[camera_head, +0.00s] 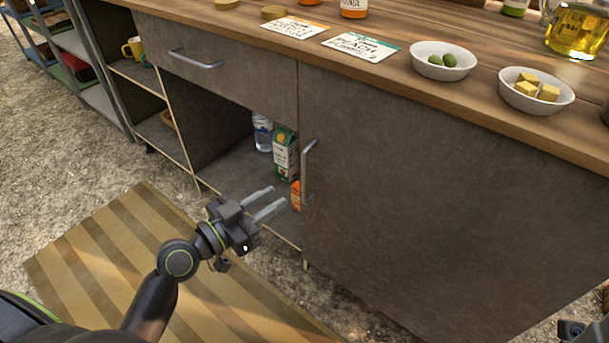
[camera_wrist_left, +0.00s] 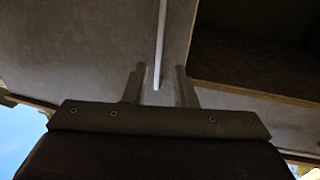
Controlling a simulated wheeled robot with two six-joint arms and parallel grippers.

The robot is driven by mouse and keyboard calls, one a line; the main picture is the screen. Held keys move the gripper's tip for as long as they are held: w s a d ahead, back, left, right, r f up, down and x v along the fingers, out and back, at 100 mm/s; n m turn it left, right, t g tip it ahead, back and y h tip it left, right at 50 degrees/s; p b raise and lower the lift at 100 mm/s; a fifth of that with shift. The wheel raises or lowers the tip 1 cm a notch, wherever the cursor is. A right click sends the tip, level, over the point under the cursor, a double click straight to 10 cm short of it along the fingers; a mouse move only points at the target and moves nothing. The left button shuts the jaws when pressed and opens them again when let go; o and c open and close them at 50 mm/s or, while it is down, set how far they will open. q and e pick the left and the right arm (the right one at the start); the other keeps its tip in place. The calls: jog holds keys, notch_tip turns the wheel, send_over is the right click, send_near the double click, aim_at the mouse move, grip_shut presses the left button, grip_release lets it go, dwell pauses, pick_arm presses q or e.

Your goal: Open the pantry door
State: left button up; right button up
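The pantry door (camera_head: 420,200) is a large dark grey panel under the wooden counter. It looks shut, flush with the cabinet front. Its upright metal bar handle (camera_head: 308,170) is near its left edge. My left gripper (camera_head: 278,199) is open and empty, just left of the handle's lower part, fingers pointing toward it. In the left wrist view, the handle (camera_wrist_left: 161,45) runs down with its end in line with the gap between the fingers (camera_wrist_left: 159,86). I cannot tell whether they reach around it. A dark part of my right gripper (camera_head: 582,331) shows at the lower right corner.
A drawer (camera_head: 215,67) is left of the door. Below it an open compartment holds a bottle (camera_head: 263,132) and a carton (camera_head: 285,155). Bowls (camera_head: 443,60) and cards (camera_head: 360,46) lie on the counter. A striped mat (camera_head: 110,250) covers the ground in front.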

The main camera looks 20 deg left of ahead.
pick_arm(q)
send_over(304, 200)
jog(key=shift+w, duration=0.3)
jog(key=shift+c, duration=0.2)
grip_shut()
